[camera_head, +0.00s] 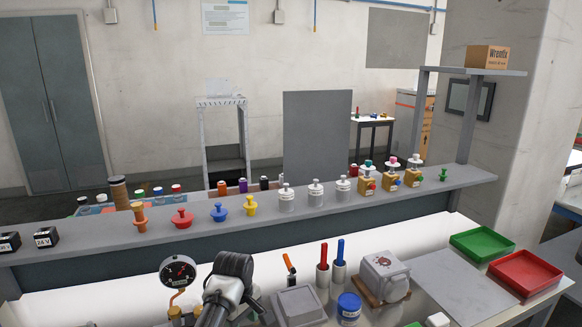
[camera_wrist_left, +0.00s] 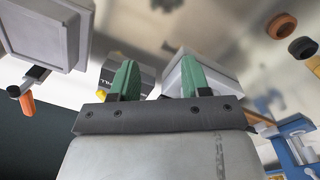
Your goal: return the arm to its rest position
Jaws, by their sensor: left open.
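My left gripper (camera_wrist_left: 160,82) shows in the left wrist view, its two green fingers apart. No object is held between them. In the head view, what looks like part of my arm (camera_head: 228,287), a dark rounded joint with white and black links, rises at the bottom left of centre. It stands over the white worktop next to a pressure gauge (camera_head: 179,272). The gripper fingers cannot be made out in the head view. My right gripper is not in view.
A grey box (camera_head: 299,305), red and blue handled tools (camera_head: 323,265), a blue can (camera_head: 349,307) and a grey case (camera_head: 383,277) stand right of the arm. A green tray (camera_head: 482,243) and red tray (camera_head: 525,272) lie farther right. A shelf (camera_head: 90,250) with several knobs and bottles runs behind.

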